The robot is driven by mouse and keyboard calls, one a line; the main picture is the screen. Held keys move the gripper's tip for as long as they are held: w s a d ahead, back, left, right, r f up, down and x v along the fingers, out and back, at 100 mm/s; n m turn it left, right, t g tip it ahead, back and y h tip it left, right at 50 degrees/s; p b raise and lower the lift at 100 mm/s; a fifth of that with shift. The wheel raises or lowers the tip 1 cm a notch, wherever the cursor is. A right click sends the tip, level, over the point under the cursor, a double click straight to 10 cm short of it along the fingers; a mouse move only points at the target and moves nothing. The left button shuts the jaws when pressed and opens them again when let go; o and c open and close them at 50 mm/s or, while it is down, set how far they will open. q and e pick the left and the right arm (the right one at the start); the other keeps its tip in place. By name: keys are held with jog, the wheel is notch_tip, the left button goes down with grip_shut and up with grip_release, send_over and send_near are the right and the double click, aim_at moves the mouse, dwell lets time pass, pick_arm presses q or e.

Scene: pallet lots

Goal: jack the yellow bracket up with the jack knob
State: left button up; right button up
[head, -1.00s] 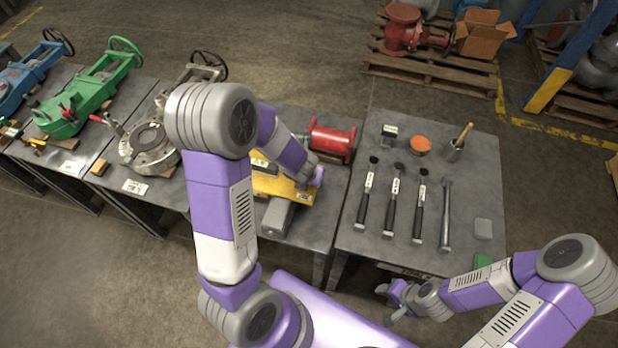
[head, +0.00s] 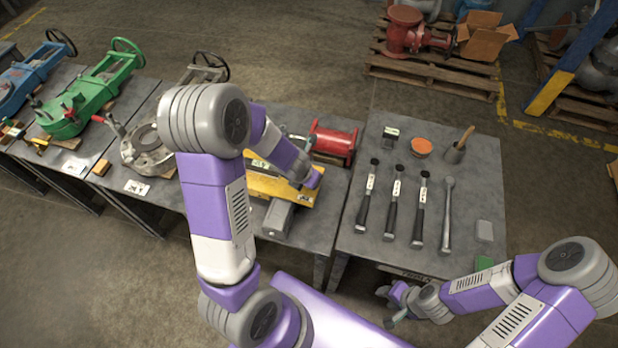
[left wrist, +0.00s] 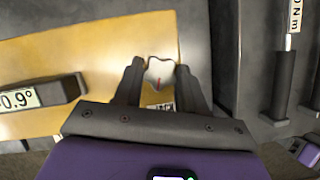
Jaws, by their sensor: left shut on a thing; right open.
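The yellow bracket (head: 262,186) lies on the middle table, partly hidden by my left arm. It fills much of the left wrist view as a flat yellow plate (left wrist: 85,50). The jack knob (left wrist: 160,74), pale with a red mark, shows between the fingers of my left gripper (left wrist: 160,68), which is shut on it near the plate's edge. In the head view, my left fingers and the knob are hidden behind my wrist. My right gripper (head: 392,304) is open and empty, low in front of the right table.
A dark block with a "0.9°" readout (left wrist: 40,96) sits over the plate. A red flanged part (head: 334,142) lies behind the bracket. A green valve (head: 90,100) stands left.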

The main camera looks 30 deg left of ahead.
pick_arm(q)
jog(key=o, duration=1.1)
jog(key=shift+f, duration=0.1)
jog(key=shift+c, duration=0.2)
jog(key=p+v, duration=0.4)
jog(key=v, duration=0.2)
jog(key=shift+p+v, duration=0.7)
jog(key=shift+v, duration=0.15)
